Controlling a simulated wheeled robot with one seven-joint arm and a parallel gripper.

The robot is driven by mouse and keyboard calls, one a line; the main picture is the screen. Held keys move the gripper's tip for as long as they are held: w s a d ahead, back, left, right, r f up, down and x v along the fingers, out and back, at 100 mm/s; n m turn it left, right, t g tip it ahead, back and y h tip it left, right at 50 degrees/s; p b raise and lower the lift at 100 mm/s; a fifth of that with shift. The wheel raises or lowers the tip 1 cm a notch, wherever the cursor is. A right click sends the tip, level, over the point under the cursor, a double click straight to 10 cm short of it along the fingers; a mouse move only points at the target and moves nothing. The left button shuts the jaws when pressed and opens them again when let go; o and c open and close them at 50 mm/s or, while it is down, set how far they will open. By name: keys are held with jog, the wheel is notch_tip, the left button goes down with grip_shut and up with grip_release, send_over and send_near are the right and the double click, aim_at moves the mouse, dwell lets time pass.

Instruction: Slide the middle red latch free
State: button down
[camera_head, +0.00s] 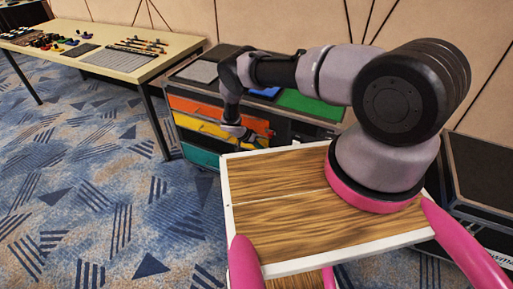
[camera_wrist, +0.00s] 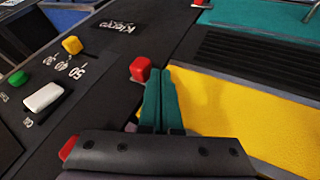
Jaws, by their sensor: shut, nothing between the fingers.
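The middle red latch (camera_wrist: 140,68) is a small red block on the black frame beside the yellow drawer front in the wrist view. My gripper (camera_wrist: 161,76) has teal fingers, shut together and empty. Their tips are just to the right of the latch, at the yellow panel's edge (camera_wrist: 240,112); I cannot tell whether they touch it. A second red latch (camera_wrist: 201,4) shows at the top by the teal panel, and a third red block (camera_wrist: 68,148) is partly hidden by my gripper. In the head view my gripper (camera_head: 248,137) is at the drawer cabinet's front.
The cabinet has orange (camera_head: 197,106), yellow and teal (camera_head: 200,155) fronts. Beside the latch are a white slider (camera_wrist: 43,97), a yellow knob (camera_wrist: 72,45) and a green knob (camera_wrist: 18,78). A table (camera_head: 110,62) with tools stands left. Carpet is clear at left.

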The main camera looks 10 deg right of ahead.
jog(key=shift+s+d, duration=0.1)
jog(key=shift+d, duration=0.1)
jog(key=shift+s+d, duration=0.6)
jog(key=shift+d, duration=0.2)
jog(key=shift+s+d, duration=0.55)
jog(key=shift+d, duration=0.2)
